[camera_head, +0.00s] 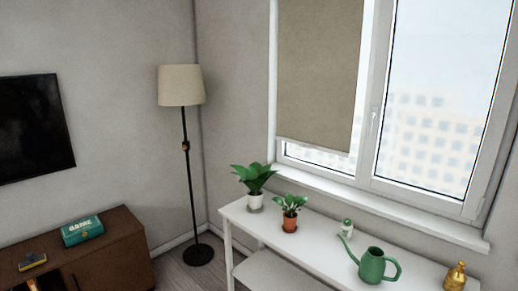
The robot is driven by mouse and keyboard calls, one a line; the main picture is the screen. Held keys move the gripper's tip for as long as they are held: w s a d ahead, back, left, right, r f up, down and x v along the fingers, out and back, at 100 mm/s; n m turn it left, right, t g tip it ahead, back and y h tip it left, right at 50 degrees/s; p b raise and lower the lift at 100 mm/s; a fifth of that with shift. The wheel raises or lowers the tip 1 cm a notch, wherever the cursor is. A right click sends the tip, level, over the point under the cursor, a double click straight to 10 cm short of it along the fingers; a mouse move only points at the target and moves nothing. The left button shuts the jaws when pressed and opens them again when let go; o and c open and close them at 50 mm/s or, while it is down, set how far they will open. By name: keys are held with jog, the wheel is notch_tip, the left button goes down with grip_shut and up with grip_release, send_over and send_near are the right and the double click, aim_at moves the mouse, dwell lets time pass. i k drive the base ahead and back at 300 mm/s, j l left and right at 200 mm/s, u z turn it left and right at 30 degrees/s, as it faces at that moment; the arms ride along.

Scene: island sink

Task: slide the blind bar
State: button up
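A beige roller blind (318,75) covers most of the left window pane in the head view. Its pale bottom bar (312,145) hangs level, a little above the bottom of the pane, with a strip of glass showing below it. The right pane has no blind over it. My gripper is not in view, so its place relative to the bar does not show.
A white table (325,243) below the window holds two potted plants, a small white-and-green bottle, a green watering can (372,265) and a gold item. A floor lamp (184,140) stands in the corner. A brown cabinet (95,255) is at left.

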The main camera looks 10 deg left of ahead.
aim_at(304, 145)
jog(key=u, duration=0.1)
jog(key=i+j+z, duration=0.3)
jog(key=z, duration=0.2)
jog(key=i+j+z, duration=0.25)
jog(key=j+z, duration=0.2)
jog(key=j, duration=0.15)
